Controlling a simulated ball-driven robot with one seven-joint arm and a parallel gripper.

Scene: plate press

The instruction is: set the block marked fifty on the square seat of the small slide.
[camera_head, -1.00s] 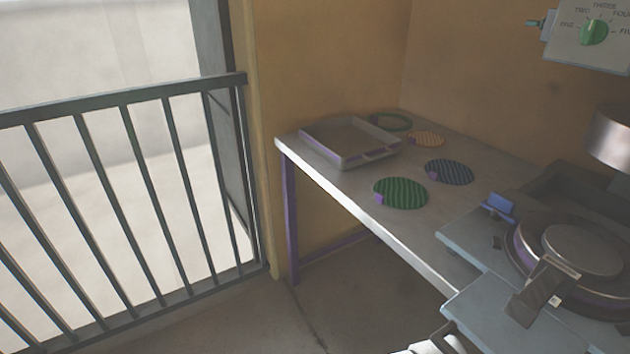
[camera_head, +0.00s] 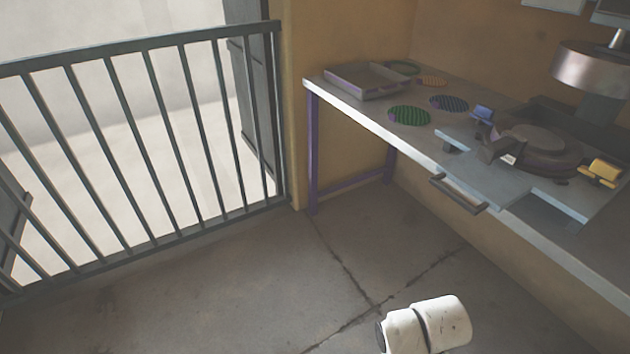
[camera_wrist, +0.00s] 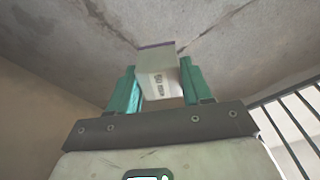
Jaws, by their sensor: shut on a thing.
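In the wrist view, my gripper (camera_wrist: 158,70) has its two teal fingers shut on a pale grey block (camera_wrist: 160,84). The block has dark lettering on its near face, too small and blurred to read surely, and a purple strip along its far edge. The floor and a wall lie behind it. The head view shows neither the gripper nor the block. There, a blue piece (camera_head: 483,112) and a yellow piece (camera_head: 605,171) sit by the round press (camera_head: 540,150). I cannot tell whether either is the small slide, and no square seat shows clearly.
The grey table (camera_head: 420,158) runs along the wall and carries a shallow tray (camera_head: 366,92) and round ribbed mats, one green (camera_head: 409,116), one blue (camera_head: 450,103). A handle (camera_head: 460,196) juts from the front edge. A railing (camera_head: 150,150) stands left.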

